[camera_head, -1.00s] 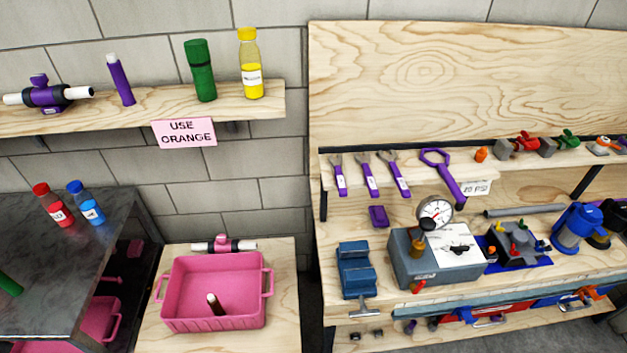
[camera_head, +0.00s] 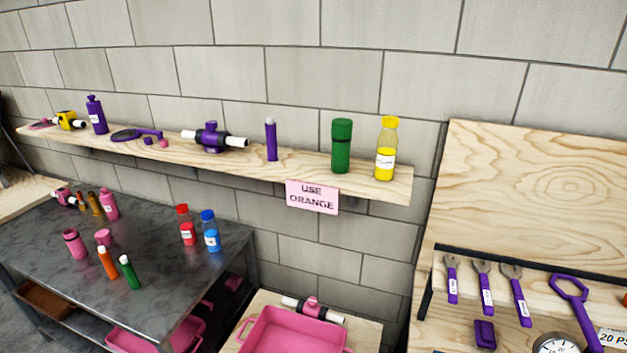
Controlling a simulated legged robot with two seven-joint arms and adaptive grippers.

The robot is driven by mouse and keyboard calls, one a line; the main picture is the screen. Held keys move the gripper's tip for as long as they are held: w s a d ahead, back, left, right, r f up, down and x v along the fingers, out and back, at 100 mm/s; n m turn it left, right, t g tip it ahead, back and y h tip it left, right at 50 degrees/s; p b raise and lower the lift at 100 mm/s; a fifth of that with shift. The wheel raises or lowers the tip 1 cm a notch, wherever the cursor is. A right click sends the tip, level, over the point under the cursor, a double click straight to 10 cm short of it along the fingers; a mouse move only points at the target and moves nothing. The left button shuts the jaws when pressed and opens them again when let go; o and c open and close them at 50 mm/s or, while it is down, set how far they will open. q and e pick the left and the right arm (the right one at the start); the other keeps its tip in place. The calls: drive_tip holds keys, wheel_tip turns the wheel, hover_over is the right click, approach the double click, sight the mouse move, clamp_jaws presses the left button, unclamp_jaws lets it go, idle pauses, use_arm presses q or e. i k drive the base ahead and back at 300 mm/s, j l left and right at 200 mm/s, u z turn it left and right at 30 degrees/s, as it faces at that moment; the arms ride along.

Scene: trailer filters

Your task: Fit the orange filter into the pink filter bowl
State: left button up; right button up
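An orange filter (camera_head: 107,263), a slim upright stick with a white top, stands near the front of the dark metal table. A similar green filter (camera_head: 130,272) stands just right of it. A pink cylinder (camera_head: 75,244), possibly the filter bowl, stands left of the orange filter, apart from it. A small pink piece (camera_head: 103,237) sits behind the orange filter. A pink bottle (camera_head: 109,204) stands further back; I cannot tell for certain which pink part is the bowl. Neither gripper shows.
A pink sign (camera_head: 312,197) reading "USE ORANGE" hangs on the wooden shelf (camera_head: 335,188). Red (camera_head: 186,225) and blue (camera_head: 210,231) bottles stand at the table's right. A pink tray (camera_head: 295,330) and a pink fitting with white pipe ends (camera_head: 313,309) are on a lower wooden surface.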

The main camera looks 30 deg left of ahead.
sight(72, 238)
drive_tip(key=u, duration=2.25)
